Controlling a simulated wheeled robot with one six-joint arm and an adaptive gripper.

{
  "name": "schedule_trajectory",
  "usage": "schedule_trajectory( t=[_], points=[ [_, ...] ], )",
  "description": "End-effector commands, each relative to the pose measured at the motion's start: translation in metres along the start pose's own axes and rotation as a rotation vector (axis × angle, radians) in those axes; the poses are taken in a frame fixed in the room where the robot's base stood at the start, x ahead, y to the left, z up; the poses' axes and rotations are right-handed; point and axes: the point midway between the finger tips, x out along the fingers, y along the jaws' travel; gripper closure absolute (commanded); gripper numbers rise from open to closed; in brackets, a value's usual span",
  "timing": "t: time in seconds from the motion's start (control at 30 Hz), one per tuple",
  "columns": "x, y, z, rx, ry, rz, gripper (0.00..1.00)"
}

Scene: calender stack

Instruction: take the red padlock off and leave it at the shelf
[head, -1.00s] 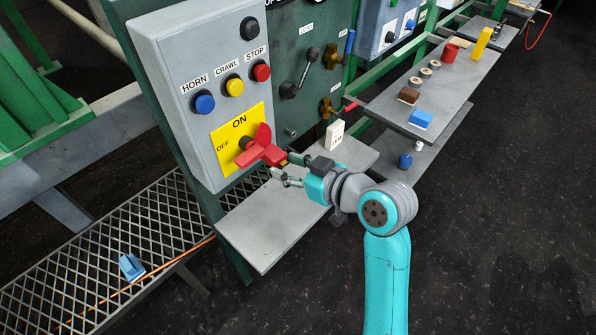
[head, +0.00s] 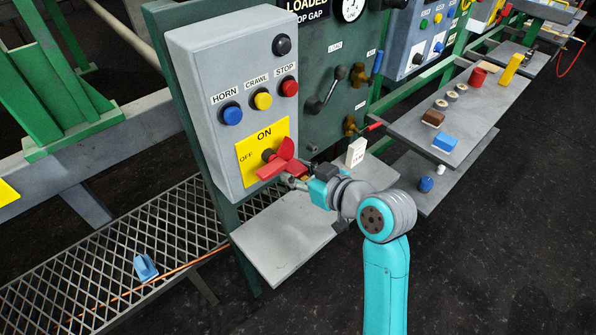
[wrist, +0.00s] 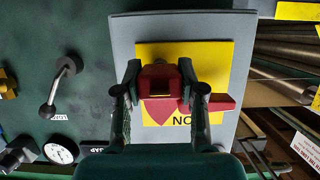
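The red padlock (wrist: 158,80) is at the rotary switch on the grey control box, in front of the red switch handle (wrist: 220,102). In the head view the padlock (head: 298,168) is partly merged with the red handle (head: 276,162). My gripper (wrist: 159,78) has one finger on each side of the padlock, and both pads appear to touch it. In the head view my gripper (head: 300,176) is right at the switch. The padlock's shackle is hidden. The grey shelf (head: 285,240) lies below the box, bare in its front part.
A white tag block (head: 356,152) stands at the shelf's back right. Crank levers (head: 335,85) are on the green panel to the right. A second shelf (head: 470,105) holds blue and brown blocks and other items. A blue object (head: 145,267) lies on the grating.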

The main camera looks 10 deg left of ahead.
Motion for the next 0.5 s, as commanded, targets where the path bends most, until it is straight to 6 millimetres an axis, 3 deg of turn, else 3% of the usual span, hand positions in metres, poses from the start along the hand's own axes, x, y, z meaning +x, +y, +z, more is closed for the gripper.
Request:
schedule_trajectory(
  t=[0.5],
  points=[
    [-0.0013, 0.0001, 0.0005, 0.0, 0.0, 0.0, 1.0]
  ],
)
